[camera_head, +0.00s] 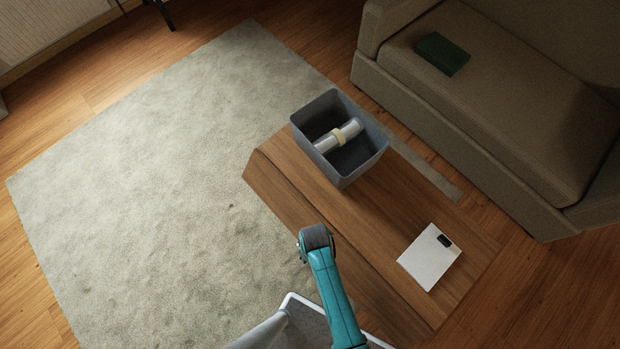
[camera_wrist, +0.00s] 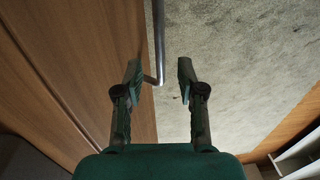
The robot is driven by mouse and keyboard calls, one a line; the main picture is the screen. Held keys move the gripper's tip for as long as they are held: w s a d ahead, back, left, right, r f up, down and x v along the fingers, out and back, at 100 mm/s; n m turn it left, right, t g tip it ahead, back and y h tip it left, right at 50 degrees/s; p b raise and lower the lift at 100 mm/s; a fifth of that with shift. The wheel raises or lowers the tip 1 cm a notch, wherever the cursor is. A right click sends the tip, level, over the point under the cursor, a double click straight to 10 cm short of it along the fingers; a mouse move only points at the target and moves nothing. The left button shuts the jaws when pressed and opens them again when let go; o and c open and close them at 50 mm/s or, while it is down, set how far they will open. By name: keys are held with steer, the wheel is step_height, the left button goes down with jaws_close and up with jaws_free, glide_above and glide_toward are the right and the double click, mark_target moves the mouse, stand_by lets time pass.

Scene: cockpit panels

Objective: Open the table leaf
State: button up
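The wooden table (camera_head: 375,235) stands at centre right in the head view. A long seam along its left side sets off a narrow wooden leaf (camera_head: 283,196), which seems to slope down. In the wrist view, wood (camera_wrist: 85,50) fills the left side, with a seam across it. A metal bar (camera_wrist: 158,35) runs along the wood's edge and bends near my fingertips. My gripper (camera_wrist: 160,76) is open, and the bar's bent end shows between the fingers. I cannot tell whether they touch it. In the head view my arm hides the gripper.
A grey bin (camera_head: 358,165) holding a white roll stands on the table. A white sheet (camera_head: 430,262) with a small dark object lies near its right end. A sofa (camera_head: 400,95) with a green book (camera_head: 441,54) is behind. The rug (camera_head: 140,180) at left is clear.

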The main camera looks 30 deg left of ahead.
steer(key=shift+s+a+f, duration=0.1)
steer(key=shift+s+f, duration=0.05)
steer(key=shift+f, duration=2.35)
jaws_close()
